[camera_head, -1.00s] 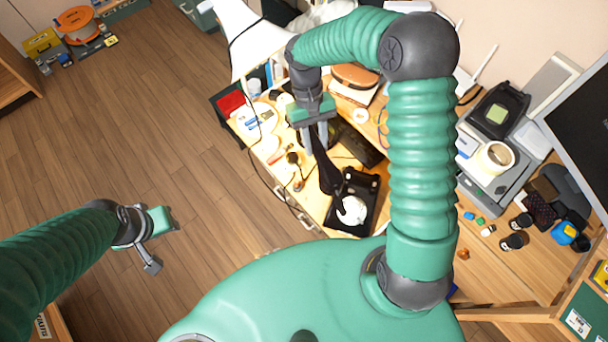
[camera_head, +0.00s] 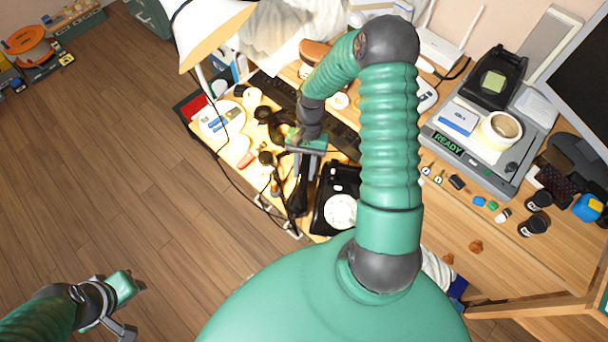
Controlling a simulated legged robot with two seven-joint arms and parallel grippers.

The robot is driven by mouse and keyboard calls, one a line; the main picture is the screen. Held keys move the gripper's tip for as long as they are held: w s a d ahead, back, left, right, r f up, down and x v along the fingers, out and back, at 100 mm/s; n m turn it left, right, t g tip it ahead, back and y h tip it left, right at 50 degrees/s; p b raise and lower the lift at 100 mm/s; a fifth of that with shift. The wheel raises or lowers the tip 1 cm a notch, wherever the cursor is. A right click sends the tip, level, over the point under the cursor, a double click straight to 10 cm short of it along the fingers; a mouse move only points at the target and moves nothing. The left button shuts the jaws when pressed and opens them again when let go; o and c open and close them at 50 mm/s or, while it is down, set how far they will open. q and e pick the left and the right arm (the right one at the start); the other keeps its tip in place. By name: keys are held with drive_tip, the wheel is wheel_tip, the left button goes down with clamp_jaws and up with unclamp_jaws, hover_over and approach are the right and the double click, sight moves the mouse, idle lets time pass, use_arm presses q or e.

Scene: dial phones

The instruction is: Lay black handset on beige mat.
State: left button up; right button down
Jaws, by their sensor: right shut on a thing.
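The black handset (camera_head: 298,196) hangs from my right gripper (camera_head: 303,165), which is shut on it. The handset is steeply tilted, just left of the black dial phone (camera_head: 326,212) with its white dial (camera_head: 340,211). Whether its lower end touches the desk cannot be told. My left gripper (camera_head: 128,308) is open and empty over the floor at the lower left. I cannot clearly pick out the beige mat; the desk near the handset is cluttered and partly hidden by my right arm.
A lamp (camera_head: 212,30) leans over the desk's left end. Cables (camera_head: 236,172) run along the desk's front edge. A round white plate (camera_head: 222,120) and a red item (camera_head: 193,106) lie at the left. A grey device (camera_head: 475,150) with a tape roll (camera_head: 500,129) stands at the right.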

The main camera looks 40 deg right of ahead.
drive_tip(key=shift+x, duration=1.2)
drive_tip(key=shift+w+f, duration=0.1)
drive_tip(key=shift+w, duration=0.15)
drive_tip(key=c, duration=1.3)
unclamp_jaws()
drive_tip(key=shift+o, duration=1.1)
drive_tip(key=shift+d, duration=0.2)
